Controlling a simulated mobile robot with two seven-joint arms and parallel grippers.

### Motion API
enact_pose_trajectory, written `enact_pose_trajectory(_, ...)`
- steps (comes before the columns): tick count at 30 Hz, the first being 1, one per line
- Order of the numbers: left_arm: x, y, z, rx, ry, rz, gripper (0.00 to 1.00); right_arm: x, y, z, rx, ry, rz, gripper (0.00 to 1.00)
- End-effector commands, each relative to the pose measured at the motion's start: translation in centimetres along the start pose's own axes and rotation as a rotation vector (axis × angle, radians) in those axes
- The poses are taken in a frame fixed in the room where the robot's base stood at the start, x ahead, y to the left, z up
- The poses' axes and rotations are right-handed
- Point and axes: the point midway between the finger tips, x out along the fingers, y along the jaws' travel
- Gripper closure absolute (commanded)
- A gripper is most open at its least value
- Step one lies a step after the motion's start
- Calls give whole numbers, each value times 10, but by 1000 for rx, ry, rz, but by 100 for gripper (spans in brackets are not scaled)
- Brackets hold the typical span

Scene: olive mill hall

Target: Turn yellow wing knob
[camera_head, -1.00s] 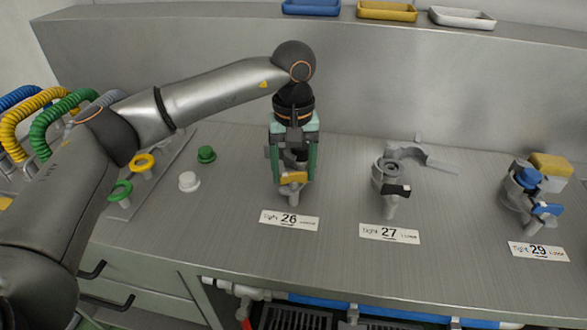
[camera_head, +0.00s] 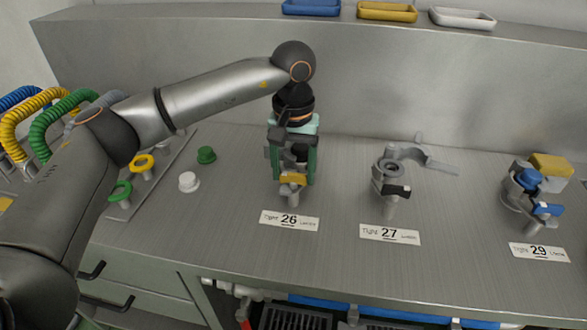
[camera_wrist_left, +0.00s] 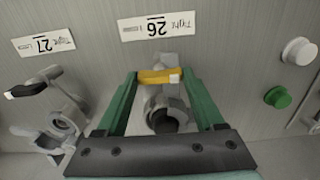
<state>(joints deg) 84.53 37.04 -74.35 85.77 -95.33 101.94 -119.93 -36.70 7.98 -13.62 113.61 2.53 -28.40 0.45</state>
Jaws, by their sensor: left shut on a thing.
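The yellow wing knob (camera_head: 293,180) sits on the front of the grey valve fitting behind the label 26 (camera_head: 289,220). My left gripper (camera_head: 294,178) comes down over this fitting from above, its green fingers on both sides. In the left wrist view the yellow wing knob (camera_wrist_left: 160,76) spans between the two fingertips, which are shut on its ends. The grey fitting (camera_wrist_left: 166,110) shows between the fingers, partly hidden by the gripper's dark palm bar. My right gripper is not in view.
To the right stand a fitting with a black wing (camera_head: 396,190) at label 27 and one with a blue wing (camera_head: 546,209) at label 29. Green (camera_head: 206,155) and white (camera_head: 189,182) caps stand to the left. The bench front is clear.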

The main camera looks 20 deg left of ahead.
Motion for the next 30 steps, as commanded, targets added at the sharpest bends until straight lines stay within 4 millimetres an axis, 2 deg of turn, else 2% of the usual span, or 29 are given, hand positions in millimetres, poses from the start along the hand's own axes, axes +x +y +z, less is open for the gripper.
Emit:
enact_pose_trajectory(2, -1, 0, 0, 4, 3, 1, 86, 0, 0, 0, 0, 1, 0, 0)
enact_pose_trajectory(3, -1, 0, 0, 4, 3, 1, 27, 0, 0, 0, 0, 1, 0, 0)
enact_pose_trajectory(10, -1, 0, 0, 3, 2, 0, 1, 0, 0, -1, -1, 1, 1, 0)
enact_pose_trajectory(20, -6, 0, 0, 1, 3, 1, 0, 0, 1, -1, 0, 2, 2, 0)
enact_pose_trajectory(23, -19, 0, 0, 1, 3, 1, 0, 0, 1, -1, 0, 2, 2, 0)
enact_pose_trajectory(30, -71, 1, -1, 2, 5, 1, 0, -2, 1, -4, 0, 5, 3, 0)
